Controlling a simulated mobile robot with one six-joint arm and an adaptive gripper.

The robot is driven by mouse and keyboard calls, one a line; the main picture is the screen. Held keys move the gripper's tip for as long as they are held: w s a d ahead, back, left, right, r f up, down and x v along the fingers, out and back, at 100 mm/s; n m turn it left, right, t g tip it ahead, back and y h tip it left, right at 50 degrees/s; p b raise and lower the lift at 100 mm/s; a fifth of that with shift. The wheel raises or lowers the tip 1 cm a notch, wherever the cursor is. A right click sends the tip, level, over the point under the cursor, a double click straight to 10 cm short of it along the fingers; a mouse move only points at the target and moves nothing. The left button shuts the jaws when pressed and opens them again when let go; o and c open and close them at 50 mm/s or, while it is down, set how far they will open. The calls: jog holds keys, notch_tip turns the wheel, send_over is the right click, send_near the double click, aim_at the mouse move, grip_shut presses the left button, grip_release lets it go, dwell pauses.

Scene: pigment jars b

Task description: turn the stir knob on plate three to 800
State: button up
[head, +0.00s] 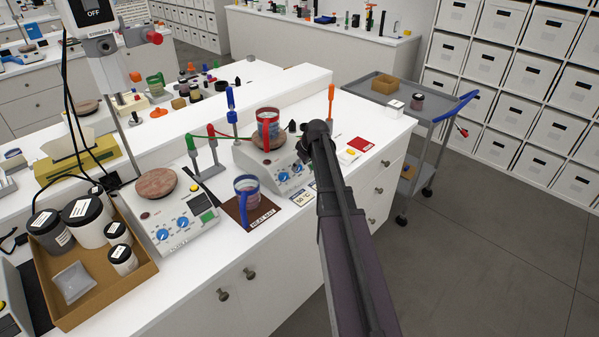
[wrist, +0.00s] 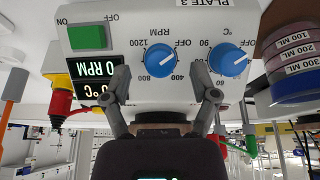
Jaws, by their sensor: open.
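In the wrist view, which is upside down, the front panel of plate three (wrist: 130,20) fills the top, with its label cut at the edge. The blue stir knob (wrist: 160,61), marked RPM, has OFF, 400, 800 and 1200 around it. Its pale pointer seems to face OFF, and the display (wrist: 95,68) reads 0 RPM. My gripper (wrist: 167,88) is open, its two fingers apart on either side of the stir knob's lower part, not clearly touching it. In the head view, plate three (head: 245,158) carries a red-banded vessel; my gripper (head: 312,150) is beside its panel, fingers mostly hidden.
The blue temperature knob (wrist: 228,60) is close to one finger. A green ON/OFF switch (wrist: 88,37) is on the other side. A blue-handled vessel (head: 247,187) stands on the heat mat beside plate three. A second plate (head: 170,225) is farther left.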

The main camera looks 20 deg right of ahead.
jog(key=shift+b+x, duration=0.5)
jog(key=shift+x, duration=0.35)
grip_shut()
